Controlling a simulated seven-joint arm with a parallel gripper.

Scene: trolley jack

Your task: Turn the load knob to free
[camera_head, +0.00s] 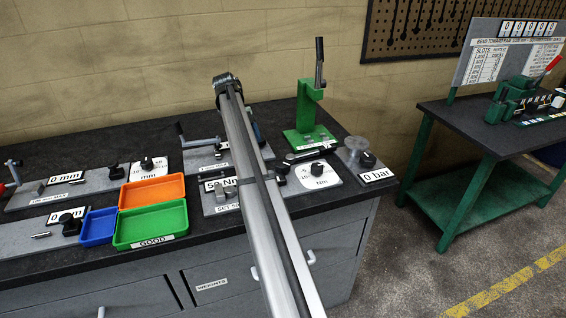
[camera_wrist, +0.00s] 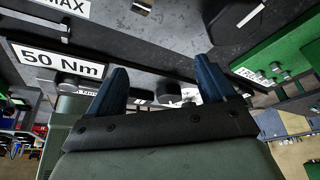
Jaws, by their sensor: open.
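Several black knobs show, and I cannot read which is the load knob. In the head view, one knob (camera_head: 318,168) sits on a white dial plate marked Nm, and another (camera_head: 367,160) is by the 0 bar label. A third (camera_head: 147,163) is on a dial plate marked mm at the left. In the wrist view my gripper (camera_wrist: 160,68) is open, its two blue fingers spread with nothing held. A dark round knob (camera_wrist: 168,93) shows beyond the gap between them. My arm hides much of the bench middle in the head view, and the gripper is largely hidden there.
A green press stand (camera_head: 308,115) rises at the back right. Orange (camera_head: 152,178), green (camera_head: 150,242) and blue (camera_head: 98,238) trays stand at the front left. The 50 Nm label also shows in the wrist view (camera_wrist: 62,60). A separate green bench (camera_head: 460,110) is at the right.

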